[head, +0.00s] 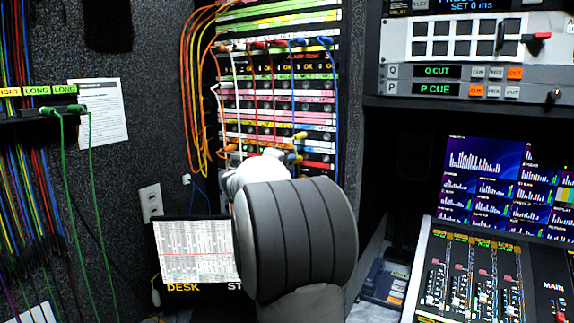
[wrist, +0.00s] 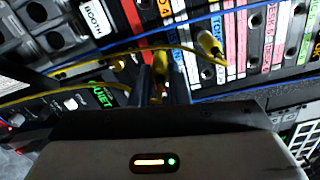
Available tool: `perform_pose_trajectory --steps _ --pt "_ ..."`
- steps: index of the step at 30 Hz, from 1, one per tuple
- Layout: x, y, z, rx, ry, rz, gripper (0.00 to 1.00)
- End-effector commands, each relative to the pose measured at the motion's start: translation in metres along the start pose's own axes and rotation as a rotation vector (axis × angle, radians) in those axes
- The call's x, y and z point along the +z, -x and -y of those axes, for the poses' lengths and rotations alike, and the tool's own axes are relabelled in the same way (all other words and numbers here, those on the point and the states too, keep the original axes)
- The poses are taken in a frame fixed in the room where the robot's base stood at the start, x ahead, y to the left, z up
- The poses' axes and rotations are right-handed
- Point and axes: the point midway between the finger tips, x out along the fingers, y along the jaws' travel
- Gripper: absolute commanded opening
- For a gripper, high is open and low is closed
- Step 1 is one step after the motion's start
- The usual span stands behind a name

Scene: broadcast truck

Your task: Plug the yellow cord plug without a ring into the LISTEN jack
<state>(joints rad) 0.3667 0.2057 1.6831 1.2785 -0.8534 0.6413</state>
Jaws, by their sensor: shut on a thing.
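In the wrist view my gripper (wrist: 160,80) is shut on a yellow plug (wrist: 157,86), which shows only as a narrow strip between the dark fingers. I cannot tell whether it carries a ring, or whether its tip is in a jack. A second yellow plug (wrist: 208,42) stands in the panel to the right of the fingers, with a yellow cord (wrist: 222,63) beside it. Another yellow cord (wrist: 50,95) runs in from the left towards the fingers. I cannot read a LISTEN label. In the head view my wrist hides the jaws; a yellow plug (head: 300,136) shows above it.
The patch panel (head: 280,105) holds several coloured cords hanging across its rows. In the wrist view a blue cord (wrist: 245,88) crosses close to the gripper, and a green QUIET label (wrist: 101,97) sits left of it. A mixing console (head: 480,275) stands at the right.

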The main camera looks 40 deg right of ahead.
Motion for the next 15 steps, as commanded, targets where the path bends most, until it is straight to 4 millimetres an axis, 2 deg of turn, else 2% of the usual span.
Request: perform_pose_trajectory --steps 15 --pt "0.000 -0.013 0.000 0.000 0.000 0.000 0.00"
